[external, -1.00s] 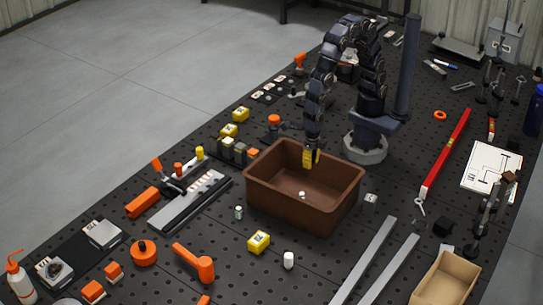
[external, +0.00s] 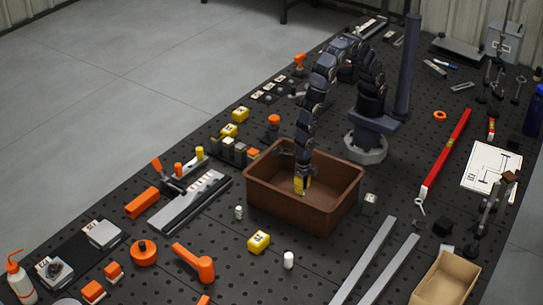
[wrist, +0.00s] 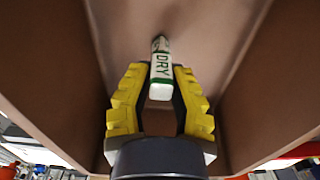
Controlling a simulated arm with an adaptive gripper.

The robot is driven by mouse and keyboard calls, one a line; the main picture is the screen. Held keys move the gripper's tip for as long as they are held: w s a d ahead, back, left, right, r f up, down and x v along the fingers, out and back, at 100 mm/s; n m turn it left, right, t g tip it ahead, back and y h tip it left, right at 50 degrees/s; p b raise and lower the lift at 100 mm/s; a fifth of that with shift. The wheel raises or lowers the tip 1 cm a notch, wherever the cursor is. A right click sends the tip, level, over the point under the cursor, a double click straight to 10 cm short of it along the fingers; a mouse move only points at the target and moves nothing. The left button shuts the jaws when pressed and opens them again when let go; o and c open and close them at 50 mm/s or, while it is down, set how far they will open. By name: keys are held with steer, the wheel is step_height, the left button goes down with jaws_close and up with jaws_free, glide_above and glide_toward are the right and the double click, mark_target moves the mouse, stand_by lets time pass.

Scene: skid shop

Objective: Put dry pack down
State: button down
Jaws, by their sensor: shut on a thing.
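The dry pack (wrist: 161,58) is a small white packet with green marking and the letters DRY. In the wrist view it sits between the two yellow-padded fingertips of my gripper (wrist: 160,78), which is shut on it. In the external view my gripper (external: 301,190) points down inside the brown bin (external: 268,195), low near its floor. The bin's walls also show in the wrist view (wrist: 50,70). In the external view the pack is mostly hidden by the fingers, and I cannot tell if it touches the floor.
The bin walls stand close around my gripper. A yellow block (external: 259,242) and a white cylinder (external: 289,260) stand in front of the bin. A cardboard box (external: 445,280) is at the front right, and a red level (external: 447,152) lies to the right.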

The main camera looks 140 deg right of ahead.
steer(key=shift+f, duration=0.15)
steer(key=c, duration=1.1)
jaws_free()
step_height(320, 180, up, 12)
steer(key=s+a+r+m, duration=0.1)
steer(key=s+r+m, duration=0.3)
steer(key=s+m, duration=0.2)
steer(key=s+a+r+m+g, duration=0.1)
steer(key=s+r+m, duration=0.3)
steer(key=s, duration=0.7)
steer(key=s+a+r+m, duration=0.1)
steer(key=s+r+m, duration=0.3)
steer(key=s+m, duration=0.4)
steer(key=shift+s+a+r+g, duration=0.2)
steer(key=shift+s+r+g, duration=0.1)
steer(key=shift+s, duration=0.15)
